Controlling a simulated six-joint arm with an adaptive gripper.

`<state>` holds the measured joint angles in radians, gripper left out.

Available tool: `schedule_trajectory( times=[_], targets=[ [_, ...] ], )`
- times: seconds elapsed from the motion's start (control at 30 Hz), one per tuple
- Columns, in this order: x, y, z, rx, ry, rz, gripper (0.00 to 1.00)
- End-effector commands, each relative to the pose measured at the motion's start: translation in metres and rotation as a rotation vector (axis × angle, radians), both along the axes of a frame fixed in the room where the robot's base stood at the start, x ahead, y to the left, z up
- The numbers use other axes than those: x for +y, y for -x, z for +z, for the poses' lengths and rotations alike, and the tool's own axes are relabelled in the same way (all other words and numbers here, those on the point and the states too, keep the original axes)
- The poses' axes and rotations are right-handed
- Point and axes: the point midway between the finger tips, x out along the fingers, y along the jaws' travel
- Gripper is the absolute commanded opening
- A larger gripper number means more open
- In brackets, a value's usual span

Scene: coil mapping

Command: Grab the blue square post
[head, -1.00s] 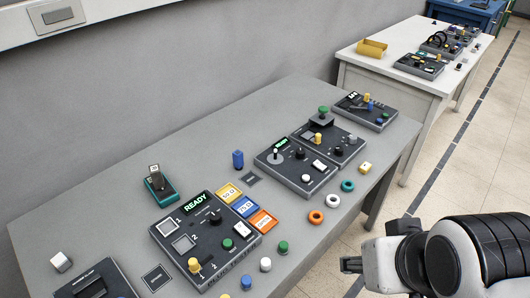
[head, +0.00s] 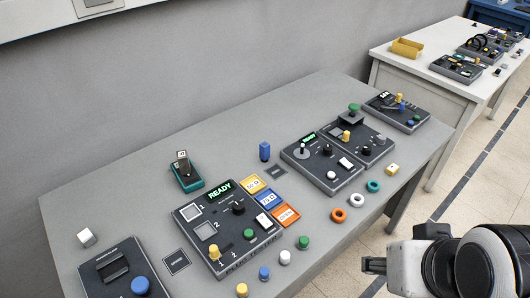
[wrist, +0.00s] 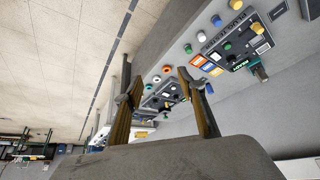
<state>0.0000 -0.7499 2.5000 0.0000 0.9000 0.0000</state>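The blue square post (head: 264,151) stands upright on the grey table, behind the coloured cards and beside a small dark square plate (head: 277,172). My gripper (head: 373,265) is at the lower right in the head view, off the table's front edge and well apart from the post. In the wrist view my gripper (wrist: 155,88) has its two fingers spread with nothing held between them. A small blue shape beside the right finger (wrist: 209,88) may be the post, partly hidden.
A READY panel (head: 228,225) stands front centre, with a teal device (head: 186,172) behind it. Dark control boxes (head: 322,164) stand right of the post. The table behind the post is clear.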

Motion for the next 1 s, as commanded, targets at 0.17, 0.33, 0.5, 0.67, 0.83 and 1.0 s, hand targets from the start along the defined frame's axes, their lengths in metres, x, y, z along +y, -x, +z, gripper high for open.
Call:
schedule_trajectory(
  times=[0.17,0.33,0.5,0.67,0.83,1.0],
  targets=[
    [0.000,0.000,0.000,0.000,0.000,0.000,0.40],
    [0.000,0.000,0.000,0.000,0.000,0.000,0.39],
    [0.000,-0.001,0.000,-0.001,0.001,0.000,0.39],
    [-0.003,-0.009,0.003,-0.010,0.009,-0.002,0.39],
    [-0.009,-0.033,0.010,-0.038,0.036,-0.008,0.39],
    [-0.018,-0.072,0.021,-0.086,0.074,-0.011,0.39]
  ],
)
